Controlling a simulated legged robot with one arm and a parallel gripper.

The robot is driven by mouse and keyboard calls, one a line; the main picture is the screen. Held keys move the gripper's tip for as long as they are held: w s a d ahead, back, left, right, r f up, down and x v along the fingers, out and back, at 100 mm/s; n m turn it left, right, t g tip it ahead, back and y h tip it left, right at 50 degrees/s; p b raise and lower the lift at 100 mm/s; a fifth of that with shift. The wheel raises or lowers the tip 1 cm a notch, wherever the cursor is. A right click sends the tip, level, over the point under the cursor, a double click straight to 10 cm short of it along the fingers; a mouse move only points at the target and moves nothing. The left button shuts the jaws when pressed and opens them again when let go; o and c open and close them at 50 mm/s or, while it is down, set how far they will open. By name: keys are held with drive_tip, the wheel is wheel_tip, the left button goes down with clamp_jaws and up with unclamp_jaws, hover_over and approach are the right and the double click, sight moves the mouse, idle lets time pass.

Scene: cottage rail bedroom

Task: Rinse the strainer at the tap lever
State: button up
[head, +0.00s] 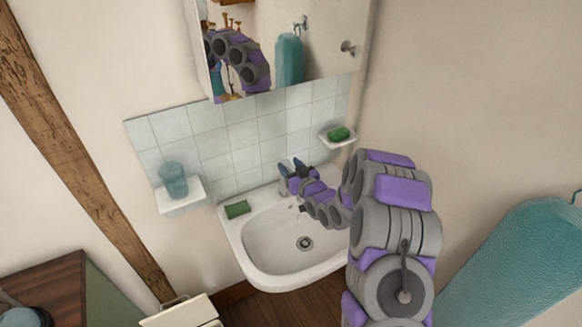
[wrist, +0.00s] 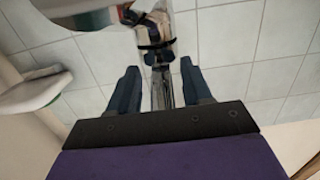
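My gripper (head: 291,166) reaches over the white sink (head: 255,262) to the tap (head: 283,186) at its back edge. In the wrist view, my gripper (wrist: 159,67) is open, with its two dark fingers apart. The shiny chrome tap (wrist: 155,35) and its narrow lever part (wrist: 162,92) show between the fingers, with gaps visible on both sides. I cannot tell whether either finger touches it. No strainer can be made out in either view. The sink bowl shows a dark round drain (head: 304,243), and my arm covers its right part.
A green sponge (head: 237,209) lies on the sink's left rim. A blue cup (head: 174,180) stands on a left wall shelf (head: 183,203). A soap dish (head: 326,140) with green soap (head: 339,133) is on the right. A mirror cabinet (head: 325,52) hangs above.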

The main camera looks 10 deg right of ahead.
drive_tip(key=shift+s+r, duration=0.1)
drive_tip(key=shift+r, duration=0.05)
drive_tip(key=shift+s, duration=0.1)
drive_tip(key=p+v, duration=0.9)
drive_tip(key=v, duration=0.8)
drive_tip(key=shift+d+f, duration=0.1)
drive_tip(key=shift+f, duration=0.15)
